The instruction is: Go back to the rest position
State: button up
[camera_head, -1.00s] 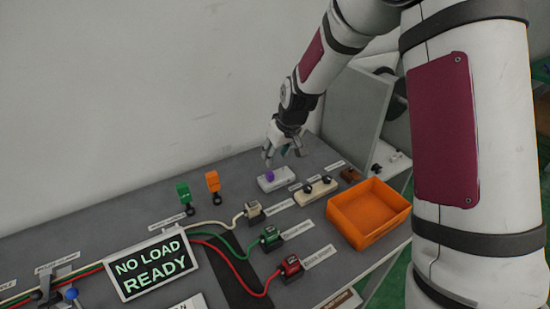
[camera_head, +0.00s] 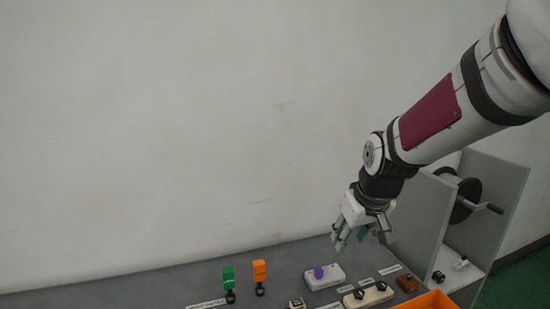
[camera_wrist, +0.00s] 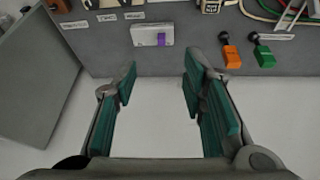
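My gripper (camera_head: 362,236) hangs from my arm above the back right part of the grey bench (camera_head: 190,288), pointing down. In the wrist view my gripper (camera_wrist: 160,85) has its green-padded fingers spread wide with nothing between them. A white box with a purple knob (camera_head: 325,276) sits on the bench, to the left of and below the gripper in the head view. The same white box (camera_wrist: 153,35) lies beyond the fingertips in the wrist view, apart from them.
Green (camera_head: 229,277) and orange (camera_head: 259,271) levers stand on the bench. An orange tray (camera_head: 432,300) is at the bottom edge. A grey panelled housing with a black reel (camera_head: 466,199) stands at right. A bare wall rises behind; the space before it is clear.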

jog(key=s+d+r+m, duration=0.1)
jog(key=s+r, duration=0.3)
jog(key=s, duration=0.8)
jog(key=s+d+r+m, duration=0.1)
jog(key=s+r, duration=0.3)
jog(key=s, duration=0.9)
jog(key=shift+d+m+h, duration=0.3)
jog(key=shift+d+m, duration=0.05)
jog(key=shift+m, duration=0.05)
